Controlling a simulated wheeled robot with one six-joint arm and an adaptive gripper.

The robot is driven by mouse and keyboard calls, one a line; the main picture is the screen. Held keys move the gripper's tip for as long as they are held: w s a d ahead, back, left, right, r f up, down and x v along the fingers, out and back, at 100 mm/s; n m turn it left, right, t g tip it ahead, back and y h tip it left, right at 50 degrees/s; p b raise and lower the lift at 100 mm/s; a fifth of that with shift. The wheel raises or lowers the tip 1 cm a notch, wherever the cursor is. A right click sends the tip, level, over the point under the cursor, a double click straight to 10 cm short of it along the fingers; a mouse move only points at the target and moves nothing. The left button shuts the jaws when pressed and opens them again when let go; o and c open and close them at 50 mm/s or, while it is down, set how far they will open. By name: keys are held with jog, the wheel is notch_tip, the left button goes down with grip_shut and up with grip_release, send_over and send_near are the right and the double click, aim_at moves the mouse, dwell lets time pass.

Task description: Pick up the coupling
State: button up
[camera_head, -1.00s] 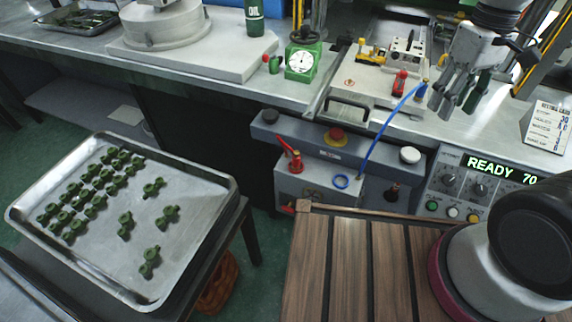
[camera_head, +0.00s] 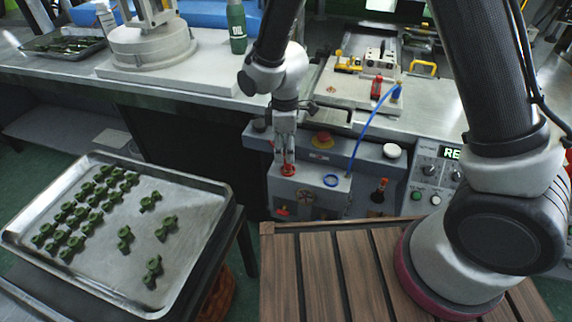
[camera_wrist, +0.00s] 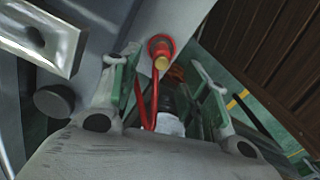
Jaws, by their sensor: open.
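The coupling looks to be the red fitting (camera_head: 288,170) on the top of the grey box at the front of the machine; its red lever is mostly hidden behind my gripper in the head view. In the wrist view, the red fitting (camera_wrist: 161,44) has a yellowish end, and a long red lever runs toward my palm. My gripper (camera_head: 285,157) points down just above the fitting. Its green-padded fingers (camera_wrist: 160,82) are apart, with the red lever between them. I cannot tell whether either finger touches it.
A black-and-red valve (camera_head: 379,190) is further right. A tray (camera_head: 215,195) of green parts stands at left. A wooden slatted surface (camera_head: 322,270) is in front. A green bottle (camera_head: 237,27) stands behind.

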jog(key=f, duration=0.5)
jog(key=shift+d, duration=0.3)
grip_shut()
